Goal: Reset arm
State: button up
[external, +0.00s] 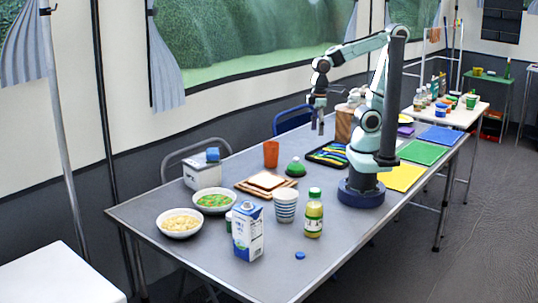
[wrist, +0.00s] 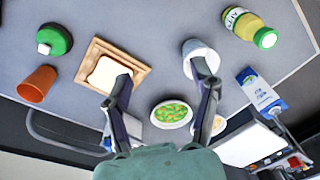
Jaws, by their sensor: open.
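My gripper (external: 317,127) hangs above the back part of the grey table (external: 165,258), clear of everything on it. My arm is raised and bent, with its base on the right part of the table. In the wrist view, my gripper (wrist: 164,76) is open, its two dark fingers spread with nothing between them. The fingers overlap the bread board (wrist: 88,66) and the striped cup (wrist: 197,47) in that picture, and the green soup bowl (wrist: 172,113) shows between them lower down.
An orange cup (external: 271,153), a green-topped item (external: 295,168) and a dark tray (external: 330,154) stand near my arm. A milk carton (external: 247,232), a juice bottle (external: 314,215) and a pasta bowl (external: 180,222) are nearer the front. Yellow (external: 402,177), green and blue mats lie to the right.

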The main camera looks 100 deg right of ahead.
jog(key=shift+g, duration=0.3)
jog(key=s, duration=0.3)
jog(key=s+d, duration=0.1)
jog(key=s, duration=0.1)
